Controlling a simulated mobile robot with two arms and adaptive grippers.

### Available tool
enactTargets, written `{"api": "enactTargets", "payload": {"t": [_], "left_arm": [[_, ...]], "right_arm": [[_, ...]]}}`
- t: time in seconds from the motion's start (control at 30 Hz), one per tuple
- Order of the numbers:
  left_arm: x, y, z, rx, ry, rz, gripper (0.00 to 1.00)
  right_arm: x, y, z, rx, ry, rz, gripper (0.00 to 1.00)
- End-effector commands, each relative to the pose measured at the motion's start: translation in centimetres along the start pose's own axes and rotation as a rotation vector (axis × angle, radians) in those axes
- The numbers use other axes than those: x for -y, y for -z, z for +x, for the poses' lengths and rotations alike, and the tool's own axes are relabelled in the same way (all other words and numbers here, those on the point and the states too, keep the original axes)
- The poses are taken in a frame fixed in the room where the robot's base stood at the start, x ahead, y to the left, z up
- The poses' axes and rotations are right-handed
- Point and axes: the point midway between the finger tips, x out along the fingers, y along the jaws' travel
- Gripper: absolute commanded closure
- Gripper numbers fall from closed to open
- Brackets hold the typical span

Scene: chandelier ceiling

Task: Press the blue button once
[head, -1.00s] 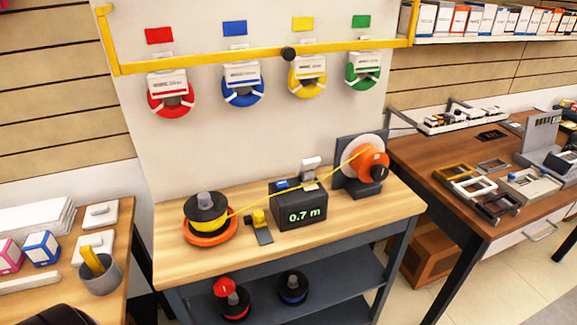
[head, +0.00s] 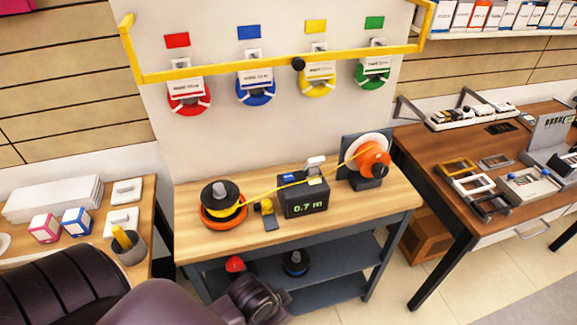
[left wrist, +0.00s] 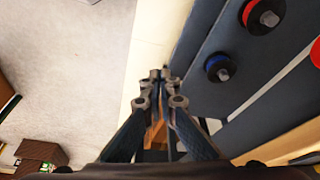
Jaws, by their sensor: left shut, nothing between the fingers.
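The blue button (head: 288,177) is a small blue patch on top of a black counter box (head: 304,199), whose display reads 0.7 m. The box stands on the wooden top of the middle bench (head: 240,245). My left arm enters the head view from the bottom left, in front of and below the bench top; its fingers are not clear there. In the left wrist view my left gripper (left wrist: 161,75) is shut and empty, beside the bench's dark lower shelf (left wrist: 250,105) and apart from the button. My right gripper is in neither view.
A spool of yellow line (head: 222,208) stands left of the box, and an orange reel (head: 373,160) stands right. The yellow line runs above the box. A yellow bar (head: 270,65) crosses the wall panel. Spools sit on the lower shelf. Side tables flank the bench.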

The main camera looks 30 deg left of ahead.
Motion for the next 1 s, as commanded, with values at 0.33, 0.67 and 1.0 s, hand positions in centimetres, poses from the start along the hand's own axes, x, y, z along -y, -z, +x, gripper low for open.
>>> {"api": "enactTargets", "payload": {"t": [0.33, 0.67, 1.0], "left_arm": [[3.7, 11.2, -8.2, -0.168, -0.127, 0.550, 1.00], [13.8, 19.9, -13.0, -0.324, -0.121, 0.871, 1.00], [24.2, 26.4, -20.5, -0.474, 0.004, 0.963, 1.00]], "right_arm": [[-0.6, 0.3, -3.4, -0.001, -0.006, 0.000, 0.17], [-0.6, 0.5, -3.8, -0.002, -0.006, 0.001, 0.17], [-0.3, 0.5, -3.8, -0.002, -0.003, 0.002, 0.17]]}}
